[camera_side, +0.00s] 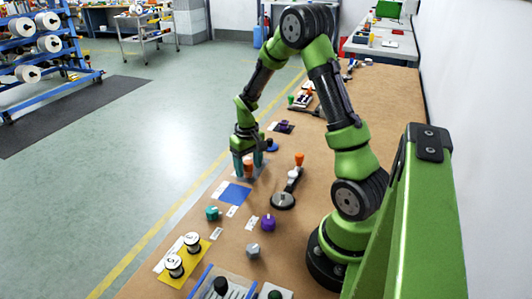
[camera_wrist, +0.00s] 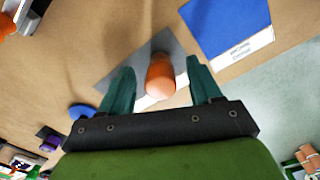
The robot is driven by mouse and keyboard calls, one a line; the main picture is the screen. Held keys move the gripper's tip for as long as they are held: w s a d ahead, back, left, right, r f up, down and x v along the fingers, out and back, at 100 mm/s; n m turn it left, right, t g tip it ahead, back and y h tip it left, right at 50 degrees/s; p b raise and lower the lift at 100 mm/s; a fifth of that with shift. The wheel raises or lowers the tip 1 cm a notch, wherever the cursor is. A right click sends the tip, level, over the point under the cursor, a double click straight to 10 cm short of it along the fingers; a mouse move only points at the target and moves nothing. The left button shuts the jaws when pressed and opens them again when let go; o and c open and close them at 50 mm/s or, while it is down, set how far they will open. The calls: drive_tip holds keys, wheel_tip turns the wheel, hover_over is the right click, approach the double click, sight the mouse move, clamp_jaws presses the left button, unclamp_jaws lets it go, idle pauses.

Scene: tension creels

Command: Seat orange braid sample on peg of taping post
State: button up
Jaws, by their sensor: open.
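The orange braid sample (camera_wrist: 160,78) stands on a grey mat (camera_wrist: 184,52) in the wrist view. My gripper (camera_wrist: 160,64) is open, with one teal finger on each side of the sample and a visible gap on both sides. In the side view, my gripper (camera_side: 248,167) is low over the table, with the orange sample (camera_side: 248,169) showing between the fingers.
An orange-topped piece (camera_side: 299,159) rises behind the round base. A blue mat (camera_side: 237,193), teal knob (camera_side: 212,213), purple knob (camera_side: 268,222) and grey knob (camera_side: 253,250) lie nearer. White spools stand on a yellow mat (camera_side: 191,262). A blue disc (camera_side: 272,146) lies just beyond the gripper.

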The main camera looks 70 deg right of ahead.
drive_tip(key=shift+f, duration=0.6)
drive_tip(key=c, duration=1.1)
drive_tip(key=shift+c, duration=0.2)
drive_tip(key=shift+r, duration=0.45)
drive_tip(key=r, duration=0.3)
drive_tip(key=shift+s+a, duration=0.2)
drive_tip(key=shift+s, duration=0.05)
drive_tip(key=s+a, duration=0.2)
drive_tip(key=s, duration=0.2)
drive_tip(key=s+a, duration=0.3)
drive_tip(key=s, duration=0.1)
drive_tip(key=s+a+r, duration=0.1)
drive_tip(key=s+a, duration=0.1)
drive_tip(key=s, duration=0.3)
drive_tip(key=shift+a, duration=0.25)
drive_tip(key=shift+s+d, duration=0.15)
drive_tip(key=shift+d, duration=0.05)
drive_tip(key=shift+d+f, duration=0.2)
drive_tip(key=shift+d, duration=0.25)
